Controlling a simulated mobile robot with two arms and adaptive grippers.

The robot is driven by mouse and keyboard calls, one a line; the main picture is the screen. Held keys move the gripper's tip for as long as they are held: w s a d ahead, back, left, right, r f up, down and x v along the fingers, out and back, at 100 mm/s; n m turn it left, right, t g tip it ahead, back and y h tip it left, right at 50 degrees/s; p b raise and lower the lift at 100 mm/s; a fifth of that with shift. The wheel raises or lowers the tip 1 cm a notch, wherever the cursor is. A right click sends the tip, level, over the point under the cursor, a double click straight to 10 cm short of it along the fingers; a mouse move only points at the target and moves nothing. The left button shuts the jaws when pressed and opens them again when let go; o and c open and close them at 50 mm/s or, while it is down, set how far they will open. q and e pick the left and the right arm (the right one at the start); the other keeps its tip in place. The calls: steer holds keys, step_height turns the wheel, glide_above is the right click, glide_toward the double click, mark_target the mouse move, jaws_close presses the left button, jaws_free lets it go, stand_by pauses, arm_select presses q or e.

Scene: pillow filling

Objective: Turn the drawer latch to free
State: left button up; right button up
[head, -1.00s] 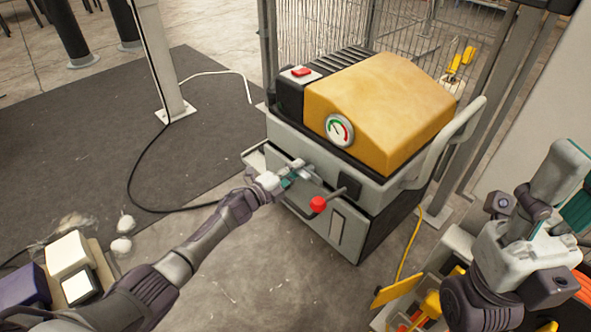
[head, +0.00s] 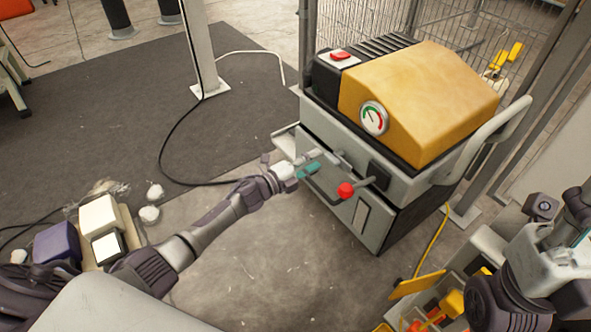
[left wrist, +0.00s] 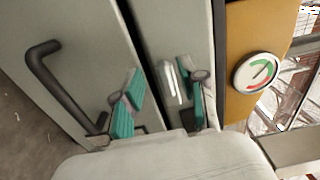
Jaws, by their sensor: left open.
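The grey drawer front (head: 318,185) of the machine has a dark bar handle, which shows in the left wrist view (left wrist: 62,85). A small silvery piece, seemingly the latch (left wrist: 172,82), sits on the grey front near the seam above the drawer. My left gripper (head: 312,165) is at this front, with its teal-padded fingers spread. In the left wrist view the open fingers (left wrist: 160,95) stand either side of the silvery piece; contact cannot be told. My right gripper (head: 580,238) is at the right edge, mostly hidden, its jaws unclear.
A red-knobbed lever (head: 346,190) sticks out close to the right of my left gripper. The machine has a yellow cover (head: 430,95) and a gauge (head: 373,118). White and purple boxes (head: 100,220) lie lower left. A bin with colored items (head: 440,318) stands lower right.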

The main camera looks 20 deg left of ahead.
arm_select(q)
steer(key=v, duration=0.7)
steer(key=shift+s, duration=0.25)
steer(key=shift+a+f, duration=0.1)
steer(key=shift+a, duration=0.1)
